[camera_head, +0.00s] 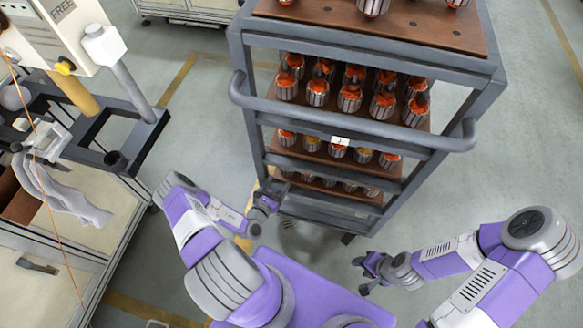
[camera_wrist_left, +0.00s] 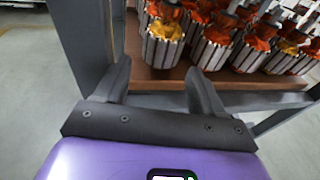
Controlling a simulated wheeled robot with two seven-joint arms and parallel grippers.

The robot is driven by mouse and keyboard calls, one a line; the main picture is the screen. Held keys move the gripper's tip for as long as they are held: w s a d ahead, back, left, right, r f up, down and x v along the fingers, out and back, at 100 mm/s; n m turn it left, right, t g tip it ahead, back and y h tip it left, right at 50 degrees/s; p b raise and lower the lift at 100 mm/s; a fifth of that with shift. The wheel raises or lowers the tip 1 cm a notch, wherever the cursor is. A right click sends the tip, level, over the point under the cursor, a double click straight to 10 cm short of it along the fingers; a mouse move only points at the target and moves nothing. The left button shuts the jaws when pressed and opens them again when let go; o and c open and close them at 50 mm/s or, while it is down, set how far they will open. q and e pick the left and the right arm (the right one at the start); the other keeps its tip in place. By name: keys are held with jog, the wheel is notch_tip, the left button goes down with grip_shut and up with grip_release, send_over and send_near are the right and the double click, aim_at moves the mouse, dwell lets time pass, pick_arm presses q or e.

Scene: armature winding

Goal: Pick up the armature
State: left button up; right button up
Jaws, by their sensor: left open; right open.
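Several armatures, grey slotted cylinders with orange windings, stand in rows on the shelves of a grey cart; one is on the upper shelf (camera_head: 350,98). In the left wrist view the nearest armature (camera_wrist_left: 161,46) stands near the corner post, just beyond and between my fingertips, with a gap to them. My right gripper (camera_head: 366,272) is open and empty, low in front of the cart's right side.
The cart's grey handle bar (camera_head: 350,124) crosses its front, and its post (camera_wrist_left: 85,40) rises left of my left fingers. A workbench (camera_head: 100,215) with a machine stands left. The floor right of the cart is clear.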

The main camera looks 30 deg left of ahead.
aim_at(285, 174)
pick_arm(q)
jog(key=shift+w+f, duration=0.2)
jog(key=shift+w, duration=0.9)
jog(key=w+b, duration=0.2)
jog(key=w, duration=0.2)
jog(key=shift+w+f+b, duration=0.2)
jog(key=shift+b, duration=0.1)
jog(key=shift+w, duration=0.35)
jog(key=shift+r, duration=0.1)
jog(key=c, duration=1.2)
